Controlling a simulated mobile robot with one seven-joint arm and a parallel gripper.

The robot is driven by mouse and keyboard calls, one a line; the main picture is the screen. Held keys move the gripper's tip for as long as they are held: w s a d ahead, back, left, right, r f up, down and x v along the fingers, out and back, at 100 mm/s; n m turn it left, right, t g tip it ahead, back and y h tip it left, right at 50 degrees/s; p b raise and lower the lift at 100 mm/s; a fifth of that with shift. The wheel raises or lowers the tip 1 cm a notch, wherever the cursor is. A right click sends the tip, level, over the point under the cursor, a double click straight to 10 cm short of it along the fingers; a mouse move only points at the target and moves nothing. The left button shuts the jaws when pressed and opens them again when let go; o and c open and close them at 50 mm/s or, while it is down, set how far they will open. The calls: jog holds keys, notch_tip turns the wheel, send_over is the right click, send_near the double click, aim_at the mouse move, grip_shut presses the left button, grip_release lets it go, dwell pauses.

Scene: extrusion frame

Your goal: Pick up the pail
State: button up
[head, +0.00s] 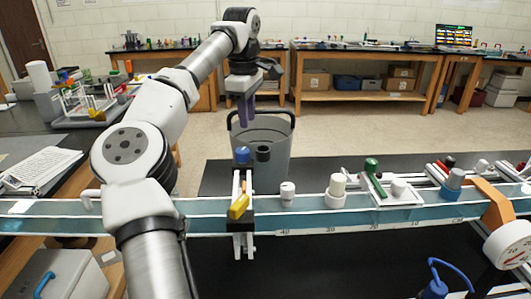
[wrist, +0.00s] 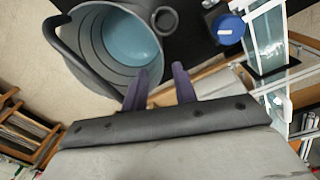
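The grey pail (head: 278,150) stands upright behind the blue-green rail, its lower front partly hidden by the rail's fittings. A dark handle shows at its rim. In the wrist view the open pail (wrist: 90,28) is at the upper left, with a blue-green surface inside and its dark handle (wrist: 68,55) looping along the left side. My gripper (head: 244,112) points down over the left part of the pail's rim. In the wrist view its two purple fingers (wrist: 160,80) are apart with nothing between them, near the pail's rim. Whether they touch it I cannot tell.
A long blue-green rail (head: 320,222) with several fittings crosses in front of the pail. A blue-capped piece (head: 242,156) and a black one stand close before it. A blue round cap (wrist: 228,29) is right of the pail. Wooden benches line the back; the floor between is clear.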

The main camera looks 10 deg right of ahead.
send_over(253, 157)
jog(key=a, duration=0.1)
notch_tip(253, 157, down, 7)
jog(key=shift+w+d+f+p, duration=0.15)
jog(key=shift+f+p, duration=0.25)
jog(key=shift+f, duration=0.7)
jog(key=shift+s+d+f+p, duration=0.15)
jog(key=shift+f+p, duration=0.2)
jog(key=shift+f, duration=0.7)
jog(key=shift+w+d+f+p, duration=0.15)
jog(key=shift+f+p, duration=0.25)
jog(key=shift+f, duration=0.7)
grip_shut()
jog(key=shift+r, duration=0.1)
